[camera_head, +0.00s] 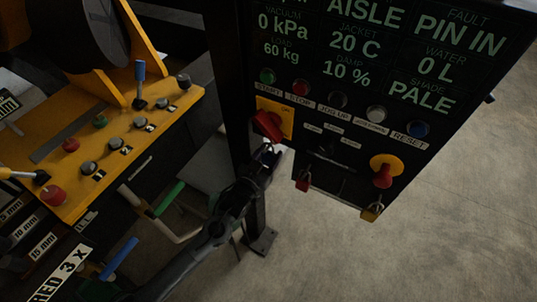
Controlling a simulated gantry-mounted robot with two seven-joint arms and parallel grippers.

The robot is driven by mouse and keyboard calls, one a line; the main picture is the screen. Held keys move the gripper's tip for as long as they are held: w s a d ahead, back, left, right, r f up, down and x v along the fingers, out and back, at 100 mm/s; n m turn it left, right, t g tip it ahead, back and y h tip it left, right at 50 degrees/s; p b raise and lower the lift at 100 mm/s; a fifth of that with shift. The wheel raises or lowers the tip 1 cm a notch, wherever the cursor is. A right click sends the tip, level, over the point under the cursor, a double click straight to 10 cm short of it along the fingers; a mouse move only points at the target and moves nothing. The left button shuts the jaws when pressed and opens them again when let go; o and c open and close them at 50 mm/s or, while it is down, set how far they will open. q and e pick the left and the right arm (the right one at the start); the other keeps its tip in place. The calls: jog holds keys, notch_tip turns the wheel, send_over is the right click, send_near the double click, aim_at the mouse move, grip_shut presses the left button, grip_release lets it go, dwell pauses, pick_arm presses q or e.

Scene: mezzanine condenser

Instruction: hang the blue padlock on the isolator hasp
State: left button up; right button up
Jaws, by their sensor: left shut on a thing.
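The isolator has a red rotary handle (268,125) on a yellow plate (289,112), at the lower left of the black control panel. My left gripper (268,157) is just below that handle, close to the panel's lower left edge. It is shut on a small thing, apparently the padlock. A pale metallic bit shows at the fingertips, but the fingers hide most of it and I cannot make out a blue body. I cannot tell whether it touches the hasp, which is not clearly visible. My right gripper is not in view.
A red padlock (303,184) and a yellow padlock (371,213) hang at the panel's lower edge. A red mushroom button (383,177) sticks out at the right. A yellow console (120,140) with levers and knobs stands left. The concrete floor at right is clear.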

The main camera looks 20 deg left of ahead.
pick_arm(q)
jog(key=o, duration=1.2)
jog(key=s+a+f+g+y, duration=0.1)
jog(key=s+a+f+g, duration=0.3)
jog(key=s, duration=0.8)
jog(key=s+d+f+g+y, duration=0.1)
jog(key=s+f+g, duration=0.1)
jog(key=s+g, duration=0.65)
jog(key=s+a+f+g+y, duration=0.1)
jog(key=s+a+f+g, duration=0.15)
jog(key=s, duration=1.25)
jog(key=shift+t, duration=0.4)
jog(key=r+p, duration=1.1)
jog(key=p, duration=0.1)
jog(key=d+r+p, duration=0.1)
jog(key=r+p, duration=0.4)
jog(key=r, duration=0.1)
jog(key=shift+w+r+p, duration=0.25)
jog(key=shift+r+p, duration=0.1)
jog(key=shift+p, duration=0.05)
